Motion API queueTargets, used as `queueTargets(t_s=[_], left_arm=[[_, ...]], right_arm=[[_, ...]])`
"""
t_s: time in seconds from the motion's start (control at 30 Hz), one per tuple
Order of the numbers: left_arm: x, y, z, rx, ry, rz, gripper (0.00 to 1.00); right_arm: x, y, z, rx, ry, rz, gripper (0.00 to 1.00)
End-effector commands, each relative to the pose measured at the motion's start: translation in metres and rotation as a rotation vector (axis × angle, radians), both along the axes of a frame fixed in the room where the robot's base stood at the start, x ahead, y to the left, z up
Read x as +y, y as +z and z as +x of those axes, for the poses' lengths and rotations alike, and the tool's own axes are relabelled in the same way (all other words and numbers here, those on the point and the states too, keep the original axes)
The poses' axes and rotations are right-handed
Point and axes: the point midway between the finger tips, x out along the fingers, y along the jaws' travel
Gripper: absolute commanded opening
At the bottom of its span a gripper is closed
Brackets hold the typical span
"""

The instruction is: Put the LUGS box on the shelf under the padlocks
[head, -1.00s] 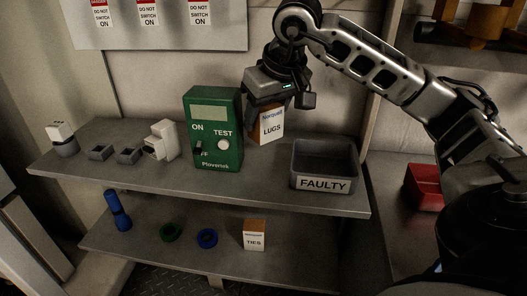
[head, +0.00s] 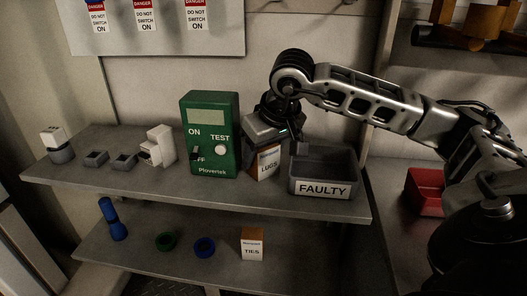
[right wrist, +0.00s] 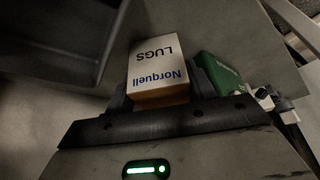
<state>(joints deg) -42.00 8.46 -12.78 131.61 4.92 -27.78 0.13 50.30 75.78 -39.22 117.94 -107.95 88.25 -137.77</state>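The LUGS box (head: 266,165), white-fronted with brown cardboard sides, is upright at the upper shelf (head: 255,194), between the green tester and the FAULTY bin. My right gripper (head: 266,146) comes from above and is shut on its upper part. In the right wrist view the box (right wrist: 158,68) sits between the fingers, its Norquell LUGS label showing. I cannot tell whether its base touches the shelf. Red-and-white danger tags (head: 146,14) hang on a board at the top; the padlocks themselves are not clearly seen. My left gripper is not in view.
The green tester (head: 210,135) stands close left of the box and the grey FAULTY bin (head: 322,189) close right. White and grey parts stand farther left. The lower shelf (head: 135,252) holds a TIES box (head: 252,244), tape rings and a blue item. A red bin (head: 424,192) is at right.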

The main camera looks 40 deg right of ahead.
Motion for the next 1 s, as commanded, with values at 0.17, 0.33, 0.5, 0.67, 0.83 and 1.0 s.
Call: queueTargets(t_s=[0.17, 0.33, 0.5, 0.67, 0.83, 1.0], left_arm=[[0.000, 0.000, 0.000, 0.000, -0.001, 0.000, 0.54], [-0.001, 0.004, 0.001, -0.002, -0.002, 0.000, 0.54], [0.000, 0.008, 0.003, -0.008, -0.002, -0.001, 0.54], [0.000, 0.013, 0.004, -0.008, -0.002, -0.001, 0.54], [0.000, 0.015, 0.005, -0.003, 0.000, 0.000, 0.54], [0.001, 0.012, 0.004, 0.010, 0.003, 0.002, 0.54]], right_arm=[[0.000, 0.000, 0.000, 0.002, 0.000, 0.000, 0.62], [0.000, 0.003, 0.000, 0.001, 0.000, 0.000, 0.62], [0.001, 0.021, -0.006, -0.003, 0.000, 0.001, 0.62], [0.002, 0.054, -0.019, -0.004, -0.001, 0.000, 0.62], [0.004, 0.087, -0.033, -0.003, 0.000, 0.001, 0.62], [0.005, 0.107, -0.041, -0.001, 0.000, 0.001, 0.62]])
